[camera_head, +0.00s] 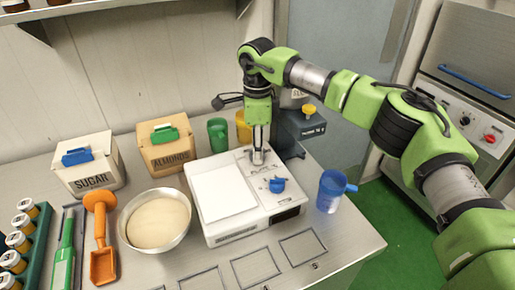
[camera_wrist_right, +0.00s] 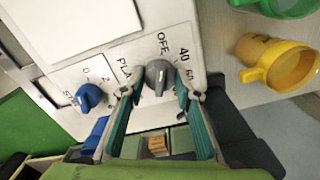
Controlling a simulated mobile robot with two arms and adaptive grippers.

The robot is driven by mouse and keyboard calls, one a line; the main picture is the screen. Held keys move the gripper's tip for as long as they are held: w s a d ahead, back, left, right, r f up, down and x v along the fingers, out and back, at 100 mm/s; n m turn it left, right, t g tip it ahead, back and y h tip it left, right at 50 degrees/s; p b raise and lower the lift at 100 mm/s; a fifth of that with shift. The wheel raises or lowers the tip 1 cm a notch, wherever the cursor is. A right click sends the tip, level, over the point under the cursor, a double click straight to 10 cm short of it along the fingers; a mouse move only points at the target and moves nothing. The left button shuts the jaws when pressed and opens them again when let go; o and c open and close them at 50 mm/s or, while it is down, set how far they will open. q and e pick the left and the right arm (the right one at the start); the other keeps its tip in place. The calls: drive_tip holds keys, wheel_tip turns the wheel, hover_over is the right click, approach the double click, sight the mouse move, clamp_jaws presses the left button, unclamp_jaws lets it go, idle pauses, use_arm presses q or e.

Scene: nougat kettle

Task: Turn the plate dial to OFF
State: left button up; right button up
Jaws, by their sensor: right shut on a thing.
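The white hotplate unit (camera_head: 222,224) stands on the counter with a pale square top plate (camera_head: 222,190). Its grey plate dial (camera_wrist_right: 158,74) sits beside partly hidden "PL" lettering, with OFF, 40 and 60 marked around it. In the head view only a little of the dial (camera_head: 258,158) shows under the fingers. My right gripper (camera_head: 258,146) points down at it. In the wrist view its teal fingers (camera_wrist_right: 159,88) are shut on the dial, one on each side. I cannot tell exactly which mark the dial points at. My left gripper is not in view.
A blue dial (camera_head: 277,184) is close to the grey one. A blue cup (camera_head: 330,192) stands at the unit's right; green (camera_head: 217,134) and yellow (camera_head: 243,128) cups stand behind. A metal bowl (camera_head: 181,238) is at its left. The front counter has free room.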

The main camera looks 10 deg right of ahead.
drive_tip(key=o, duration=1.1)
drive_tip(key=shift+r, duration=0.1)
wheel_tip(320, 180, up, 12)
drive_tip(key=shift+f, duration=0.1)
drive_tip(key=shift+f, duration=0.1)
